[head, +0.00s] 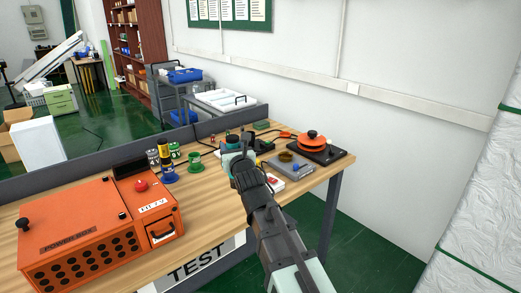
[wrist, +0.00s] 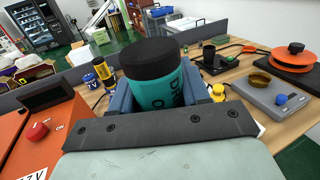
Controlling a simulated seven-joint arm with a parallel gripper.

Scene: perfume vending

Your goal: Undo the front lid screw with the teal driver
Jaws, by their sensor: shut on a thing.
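My gripper (wrist: 160,92) is shut on the teal driver (wrist: 168,94), a thick teal cylinder with a black end, seen between the fingers in the wrist view. In the head view my gripper (head: 240,158) is over the middle of the bench, with a bit of teal showing at its far end. The driver's tip is hidden. The orange power box (head: 75,235) is at the left of the bench, well apart from my gripper. Dark knobs (head: 24,223) show at its lid edges. I cannot make out the front lid screw.
A red button (head: 141,185) sits on the orange unit beside the box. Yellow, blue and green containers (head: 165,155) stand behind it, left of my gripper. A grey scale (head: 290,164) and a black plate with an orange disc (head: 312,138) are at right.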

